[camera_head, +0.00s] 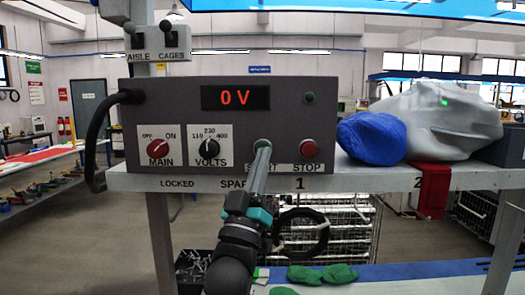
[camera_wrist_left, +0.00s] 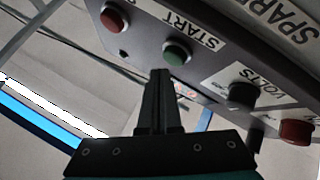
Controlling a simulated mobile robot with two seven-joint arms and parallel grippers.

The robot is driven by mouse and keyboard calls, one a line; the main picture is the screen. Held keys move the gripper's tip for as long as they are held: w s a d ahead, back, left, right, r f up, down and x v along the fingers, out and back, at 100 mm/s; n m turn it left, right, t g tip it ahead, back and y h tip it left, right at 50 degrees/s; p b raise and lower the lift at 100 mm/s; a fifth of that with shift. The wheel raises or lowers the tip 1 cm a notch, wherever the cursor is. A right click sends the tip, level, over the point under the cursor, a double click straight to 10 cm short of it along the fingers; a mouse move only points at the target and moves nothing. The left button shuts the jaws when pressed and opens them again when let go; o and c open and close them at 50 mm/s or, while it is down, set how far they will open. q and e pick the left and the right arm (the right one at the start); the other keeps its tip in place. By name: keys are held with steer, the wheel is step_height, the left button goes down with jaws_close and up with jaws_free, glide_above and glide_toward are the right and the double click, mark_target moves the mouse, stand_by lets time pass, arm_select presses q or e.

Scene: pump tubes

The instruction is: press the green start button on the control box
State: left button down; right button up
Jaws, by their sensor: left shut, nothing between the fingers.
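The grey control box (camera_head: 185,105) sits on a shelf and reads "0 V" in red. Its green start button (camera_head: 262,143) shows just above my left gripper's tip, which covers part of it and the START label. My left gripper (camera_head: 263,152) is shut and empty, its fingers pointing at the button. In the left wrist view, the box appears upside down; the green button (camera_wrist_left: 177,52) sits just beyond the shut fingertips (camera_wrist_left: 159,74), slightly to the right. I cannot tell whether they touch; the button's face shows uncovered there. My right gripper is not in view.
The red stop button (camera_head: 306,147) is right of the start button. The red MAIN knob (camera_head: 158,149) and black VOLTS knob (camera_head: 209,148) are left of it. A blue bag (camera_head: 371,138) and grey cover (camera_head: 440,120) lie right of the box on the shelf (camera_head: 400,178).

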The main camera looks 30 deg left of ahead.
arm_select(q)
steer(key=shift+w+a, duration=0.1)
steer(key=shift+w+a, duration=0.15)
steer(key=shift+w, duration=0.15)
steer(key=shift+w+a, duration=0.35)
steer(key=shift+w, duration=0.15)
stand_by(0.9)
stand_by(0.4)
steer(key=shift+s+d+p, duration=0.3)
steer(key=shift+s+d, duration=0.25)
steer(key=shift+s, duration=0.3)
steer(key=s+d, duration=0.1)
steer(key=s, duration=0.2)
steer(key=s+d+p, duration=0.1)
steer(key=shift+s+d, duration=0.15)
steer(key=shift+d, duration=0.2)
